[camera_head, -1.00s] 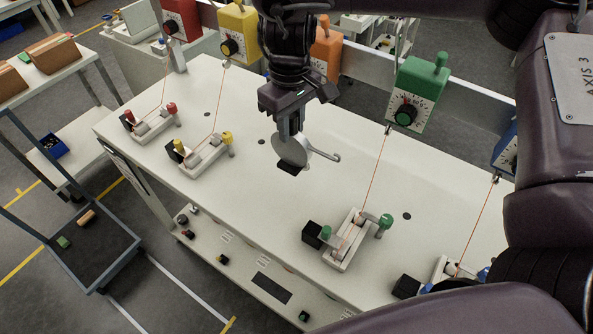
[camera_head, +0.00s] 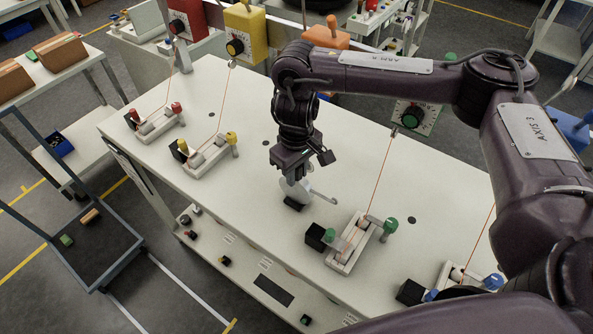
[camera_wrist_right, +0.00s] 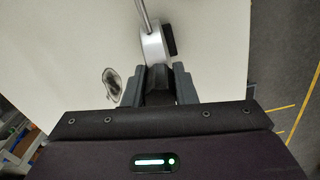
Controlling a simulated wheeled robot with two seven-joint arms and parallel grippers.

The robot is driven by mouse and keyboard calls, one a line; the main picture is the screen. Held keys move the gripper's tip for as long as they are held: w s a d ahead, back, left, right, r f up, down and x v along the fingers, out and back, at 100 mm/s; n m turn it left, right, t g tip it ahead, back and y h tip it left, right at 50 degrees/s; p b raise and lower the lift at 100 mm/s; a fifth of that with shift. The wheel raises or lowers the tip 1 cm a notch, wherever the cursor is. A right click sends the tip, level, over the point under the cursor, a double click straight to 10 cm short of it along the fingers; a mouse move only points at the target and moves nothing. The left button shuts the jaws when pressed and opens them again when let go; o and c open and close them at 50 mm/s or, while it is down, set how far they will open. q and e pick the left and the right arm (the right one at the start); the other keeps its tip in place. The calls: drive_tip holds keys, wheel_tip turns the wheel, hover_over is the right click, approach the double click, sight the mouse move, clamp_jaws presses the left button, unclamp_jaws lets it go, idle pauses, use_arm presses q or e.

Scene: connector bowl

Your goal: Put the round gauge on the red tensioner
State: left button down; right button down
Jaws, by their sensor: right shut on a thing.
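The round gauge (camera_head: 291,191) is a pale disc with a dark block on one side and a thin metal rod. My right gripper (camera_head: 295,181) is shut on it, over the middle of the white table; I cannot tell whether the gauge touches the table. In the right wrist view the gauge (camera_wrist_right: 152,45) sits at the fingertips (camera_wrist_right: 158,78), its rod pointing up. The red tensioner, a red box with a black dial (camera_head: 188,18), is at the back left. Its thread runs to a red-knobbed unit (camera_head: 157,125) on the table. My left gripper is not in view.
Taut threads run to the table units. The table (camera_head: 215,100) is clear between the yellow-knobbed unit (camera_head: 207,155) and my gripper.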

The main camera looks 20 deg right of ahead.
drive_tip(key=shift+f, duration=0.1)
drive_tip(key=c, duration=1.2)
unclamp_jaws()
drive_tip(key=shift+o, duration=0.2)
